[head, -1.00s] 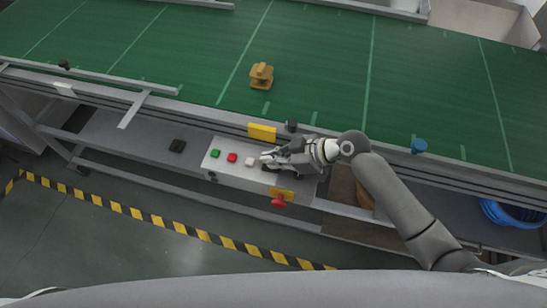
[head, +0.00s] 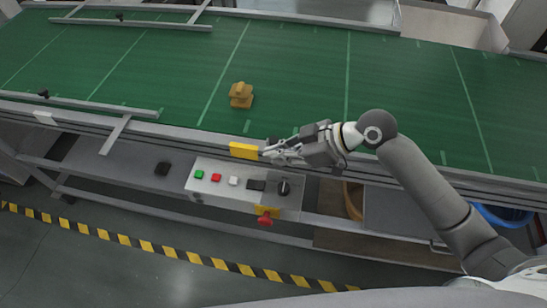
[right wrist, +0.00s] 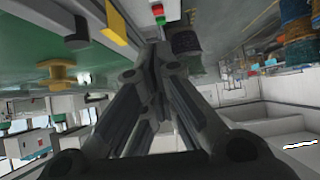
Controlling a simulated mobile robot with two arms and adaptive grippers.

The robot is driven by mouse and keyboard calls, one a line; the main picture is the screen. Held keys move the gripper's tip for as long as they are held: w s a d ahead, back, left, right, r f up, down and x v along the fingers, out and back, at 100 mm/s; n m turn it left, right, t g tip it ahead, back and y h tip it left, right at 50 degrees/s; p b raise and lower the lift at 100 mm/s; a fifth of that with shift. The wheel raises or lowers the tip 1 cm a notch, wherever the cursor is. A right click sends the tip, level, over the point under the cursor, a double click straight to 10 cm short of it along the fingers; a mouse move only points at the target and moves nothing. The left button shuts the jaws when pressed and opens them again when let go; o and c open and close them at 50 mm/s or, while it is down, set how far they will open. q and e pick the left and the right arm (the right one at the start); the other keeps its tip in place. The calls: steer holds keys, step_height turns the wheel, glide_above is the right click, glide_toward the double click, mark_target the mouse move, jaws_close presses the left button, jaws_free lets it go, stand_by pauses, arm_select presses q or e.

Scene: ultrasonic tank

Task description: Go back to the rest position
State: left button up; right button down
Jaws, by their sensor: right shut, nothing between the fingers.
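My right gripper (head: 268,152) is shut and empty. In the head view it hovers at the near edge of the green conveyor, above and behind the control box (head: 222,202). The box carries a green button (head: 199,174), a red button (head: 216,178), a white button (head: 234,181) and a black knob (head: 284,187). The gripper appears apart from them. In the right wrist view the closed fingers (right wrist: 160,50) fill the middle. My left gripper is not in view.
A yellow-brown part (head: 241,95) sits on the green conveyor (head: 290,80). A yellow block (head: 243,150) is on the conveyor's near rail, close to the fingertips. A red emergency knob (head: 265,219) juts from the box front. Open floor (head: 150,270) lies in front, with a striped line.

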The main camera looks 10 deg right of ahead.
stand_by(0.4)
steer(key=s+d+f+m+t+h, duration=0.1)
steer(key=s+d+f+m+h, duration=0.3)
steer(key=s+f, duration=0.4)
steer(key=s+d+f+m+h, duration=0.4)
steer(key=s+d+m+h, duration=0.2)
steer(key=s+d+m, duration=0.35)
steer(key=s+f+n+g+b, duration=0.1)
steer(key=s+f+g+b, duration=0.2)
steer(key=f, duration=2.7)
steer(key=s+d+f, duration=0.1)
steer(key=s+f, duration=0.7)
steer(key=s+d+f+b, duration=0.1)
steer(key=s+d+f, duration=0.1)
steer(key=s+f, duration=0.6)
steer(key=shift+s+d+f, duration=0.25)
steer(key=shift+s+d, duration=0.05)
steer(key=shift+s, duration=0.15)
